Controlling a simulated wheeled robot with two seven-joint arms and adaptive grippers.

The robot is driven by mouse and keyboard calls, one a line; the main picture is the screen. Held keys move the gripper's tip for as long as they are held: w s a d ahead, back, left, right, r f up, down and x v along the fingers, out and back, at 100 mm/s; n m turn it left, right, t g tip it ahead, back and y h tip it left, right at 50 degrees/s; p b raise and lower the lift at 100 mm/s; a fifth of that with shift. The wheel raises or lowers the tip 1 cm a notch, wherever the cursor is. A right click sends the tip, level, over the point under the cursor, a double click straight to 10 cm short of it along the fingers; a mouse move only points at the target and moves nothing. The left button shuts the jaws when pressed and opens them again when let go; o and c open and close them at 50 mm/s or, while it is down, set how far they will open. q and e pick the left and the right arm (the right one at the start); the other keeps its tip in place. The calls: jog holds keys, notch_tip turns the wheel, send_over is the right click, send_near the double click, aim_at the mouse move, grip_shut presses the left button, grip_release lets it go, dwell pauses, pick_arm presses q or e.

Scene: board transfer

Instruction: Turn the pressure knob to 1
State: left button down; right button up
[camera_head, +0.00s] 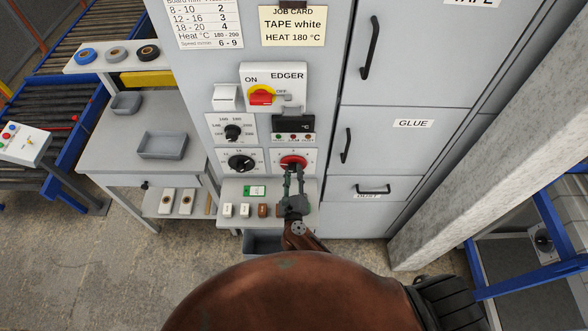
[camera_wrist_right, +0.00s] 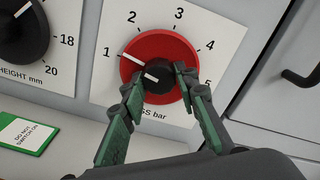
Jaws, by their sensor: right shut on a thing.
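The pressure knob, a red disc with a black centre, is on the edger panel in the head view (camera_head: 287,160) and large in the wrist view (camera_wrist_right: 160,43). Its dial (camera_wrist_right: 218,22) is marked 1 to 5, partly labelled "bar". The white line on the red disc points at or very near 1. A shorter white mark shows on the black centre. My right gripper (camera_head: 293,175) reaches up from below. In the wrist view its green-padded fingers (camera_wrist_right: 158,82) are shut on the knob, one on each side, hiding its lower edges. My left gripper is not in view.
The black height knob (camera_head: 241,164) sits left of the pressure knob, with a selector (camera_head: 233,132) above it. The red and yellow EDGER switch (camera_head: 262,96) is higher. A shelf below holds a green tag (camera_head: 255,191). Cabinet drawers with handles (camera_head: 373,189) stand to the right.

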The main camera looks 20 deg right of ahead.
jog(key=shift+n+p, duration=1)
jog(key=shift+n, duration=0.1)
jog(key=o, duration=1.1)
jog(key=shift+o, duration=0.2)
jog(key=shift+s, duration=0.1)
jog(key=v, duration=1.2)
jog(key=shift+r, duration=0.1)
